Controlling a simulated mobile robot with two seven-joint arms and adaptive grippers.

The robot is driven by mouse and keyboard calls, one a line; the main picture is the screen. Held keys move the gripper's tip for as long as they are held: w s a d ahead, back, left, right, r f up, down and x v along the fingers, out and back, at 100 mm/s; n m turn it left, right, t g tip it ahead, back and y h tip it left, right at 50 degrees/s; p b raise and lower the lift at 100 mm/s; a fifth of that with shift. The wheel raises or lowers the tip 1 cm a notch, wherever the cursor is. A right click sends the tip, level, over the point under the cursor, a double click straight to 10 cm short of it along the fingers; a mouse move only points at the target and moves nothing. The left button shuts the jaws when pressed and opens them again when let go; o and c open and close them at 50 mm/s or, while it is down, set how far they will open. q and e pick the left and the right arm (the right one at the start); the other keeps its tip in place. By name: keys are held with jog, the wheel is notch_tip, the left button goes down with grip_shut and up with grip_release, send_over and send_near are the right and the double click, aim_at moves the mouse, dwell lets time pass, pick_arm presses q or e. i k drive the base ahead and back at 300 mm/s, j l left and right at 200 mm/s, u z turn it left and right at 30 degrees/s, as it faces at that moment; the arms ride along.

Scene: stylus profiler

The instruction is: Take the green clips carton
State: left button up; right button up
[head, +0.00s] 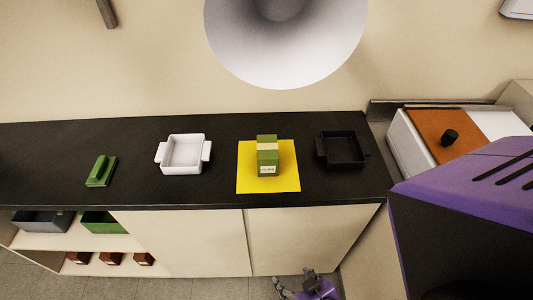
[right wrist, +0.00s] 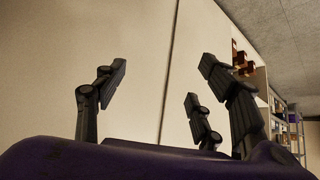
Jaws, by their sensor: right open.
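The green clips carton (head: 267,153) stands upright on a yellow mat (head: 285,183) on the black counter in the head view. It is green with a pale band and a white label low on its front. My right gripper (head: 302,283) is low at the bottom of the head view, in front of the cabinet doors and below the counter, well apart from the carton. In the right wrist view its fingers (right wrist: 165,95) are spread open with nothing between them, facing the cabinet front. My left gripper is not in view.
On the black counter (head: 225,192), a white tray (head: 185,152) stands left of the mat and a black tray (head: 341,150) right of it. A green block-like object (head: 101,171) lies far left. A large pale lamp-like shape (head: 285,50) hangs above. Shelves with bins are below left.

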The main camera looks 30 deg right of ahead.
aim_at(268, 157)
jog(key=z, duration=1.1)
jog(key=j+z, duration=0.1)
jog(key=z, duration=0.35)
jog(key=k+j+z, duration=0.1)
jog(key=z, duration=0.4)
jog(key=k+j+z, duration=0.1)
jog(key=z, duration=0.35)
jog(key=k+j, duration=0.2)
jog(key=k, duration=0.15)
jog(key=k+j, duration=0.15)
jog(key=k, duration=0.2)
